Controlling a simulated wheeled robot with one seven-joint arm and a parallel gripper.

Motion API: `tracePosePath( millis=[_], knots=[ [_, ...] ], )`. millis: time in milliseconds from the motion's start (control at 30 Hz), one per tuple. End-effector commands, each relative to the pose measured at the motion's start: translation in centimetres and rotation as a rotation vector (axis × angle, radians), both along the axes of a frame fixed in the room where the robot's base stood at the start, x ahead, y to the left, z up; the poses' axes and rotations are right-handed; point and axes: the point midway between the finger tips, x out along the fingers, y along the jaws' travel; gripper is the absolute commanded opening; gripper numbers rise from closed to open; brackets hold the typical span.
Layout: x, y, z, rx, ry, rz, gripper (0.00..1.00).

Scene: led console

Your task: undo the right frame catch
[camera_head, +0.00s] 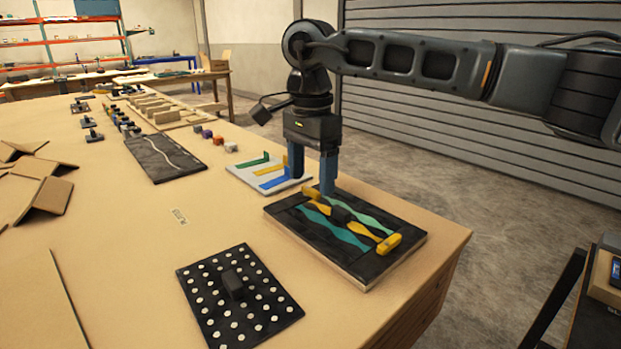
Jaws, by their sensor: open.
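A black panel (395,262) lies on the near right part of the table. Teal wavy strips run across it, with a yellow strip and dark blocks between them. A yellow block (389,244), the catch at the right end, sits near the panel's right edge. Another yellow piece (313,194) is at the far left end. My gripper (311,186) points down with its two blue fingers apart and nothing between them. It is over the panel's far edge, beside the far yellow piece, well away from the right catch. I cannot tell whether a finger touches the panel.
A white board (240,172) with green, yellow and blue pieces lies just behind my gripper. A black dotted board (252,325) with a dark block is at the front. A dark slab (165,157) and small blocks lie farther back. The table's right edge is close to the panel.

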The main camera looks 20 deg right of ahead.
Motion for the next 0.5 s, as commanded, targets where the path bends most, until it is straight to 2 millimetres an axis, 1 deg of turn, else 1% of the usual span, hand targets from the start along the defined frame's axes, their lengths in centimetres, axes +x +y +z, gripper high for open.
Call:
tracePosePath(
  millis=[33,100,200,467,500],
  knots=[
    [0.0,0.0,-0.6,0.002,0.002,0.000,0.74],
    [0.0,0.0,-1.1,0.001,-0.001,0.000,0.74],
    [0.0,0.0,-1.5,0.001,-0.001,0.001,0.74],
    [0.0,0.1,-1.6,0.001,-0.001,0.001,0.74],
    [0.0,0.0,-1.6,0.001,-0.001,0.001,0.71]
  ],
)
